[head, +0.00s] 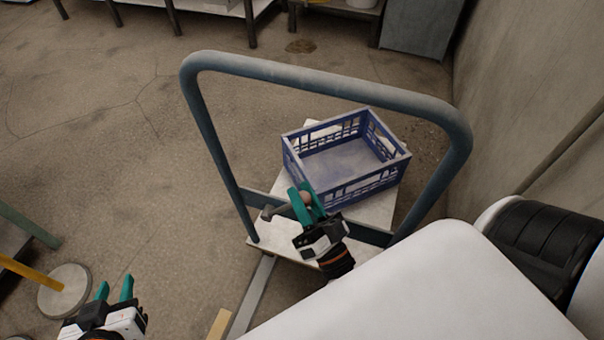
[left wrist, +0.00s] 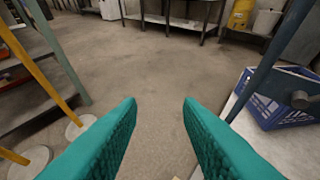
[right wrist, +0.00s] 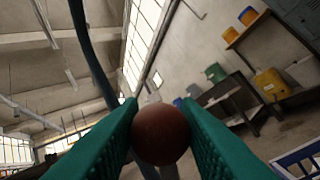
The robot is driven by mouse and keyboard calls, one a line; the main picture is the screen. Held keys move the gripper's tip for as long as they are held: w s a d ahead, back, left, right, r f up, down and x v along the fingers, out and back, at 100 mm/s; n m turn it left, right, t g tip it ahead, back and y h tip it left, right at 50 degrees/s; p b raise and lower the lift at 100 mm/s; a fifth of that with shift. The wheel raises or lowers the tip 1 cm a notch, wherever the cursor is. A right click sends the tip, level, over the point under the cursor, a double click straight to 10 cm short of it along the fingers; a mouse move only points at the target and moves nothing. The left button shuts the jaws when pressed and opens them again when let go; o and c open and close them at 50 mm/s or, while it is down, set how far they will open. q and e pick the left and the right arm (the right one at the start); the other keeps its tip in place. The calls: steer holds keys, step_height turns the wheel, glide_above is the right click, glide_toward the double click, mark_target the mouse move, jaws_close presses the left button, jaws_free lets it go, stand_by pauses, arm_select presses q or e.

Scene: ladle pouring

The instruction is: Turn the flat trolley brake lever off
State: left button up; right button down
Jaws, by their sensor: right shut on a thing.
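The flat trolley has a blue tubular push handle (head: 320,78) and a pale deck (head: 376,212). Its brake lever ends in a round brown knob (right wrist: 160,134), with a grey metal part (head: 275,211) beside the handle's lower crossbar. My right gripper (head: 304,195) is shut on the knob, which sits between its green fingers in the right wrist view. My fingers hide part of the lever in the head view. My left gripper (head: 115,288) is open and empty at the lower left, well apart from the trolley; its spread fingers also show in the left wrist view (left wrist: 160,103).
A blue crate (head: 390,184) stands on the deck. A wall (head: 530,90) rises at the right. A round pale base with a yellow post (head: 65,290) stands near my left gripper. Tables line the back. The floor (head: 110,130) left of the trolley is clear.

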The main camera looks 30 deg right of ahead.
arm_select(q)
steer(key=shift+c, duration=1.4)
steer(key=w+d+f+g+h, duration=0.1)
steer(key=d, duration=0.1)
steer(key=w+d+f+g+h, duration=0.1)
steer(key=d+f, duration=0.1)
steer(key=d, duration=0.1)
steer(key=d+f+g+h, duration=0.1)
steer(key=d+f+h, duration=0.1)
steer(key=shift+w+d+f, duration=0.15)
steer(key=shift+w+d, duration=0.15)
steer(key=shift+w, duration=0.1)
jaws_close()
steer(key=w+d+f+g+h, duration=0.2)
steer(key=d+g+h, duration=0.3)
steer(key=d, duration=0.4)
steer(key=w+d+r+m+g+h, duration=0.1)
steer(key=w+d+r+g+h, duration=0.15)
steer(key=r+g, duration=0.2)
steer(key=w+d+r+g+h, duration=0.1)
steer(key=d+r+g+h, duration=0.15)
steer(key=r+g, duration=0.2)
steer(key=s+d, duration=0.7)
steer(key=d, duration=0.4)
steer(key=shift+f+h, duration=0.3)
steer(key=shift+h, duration=0.1)
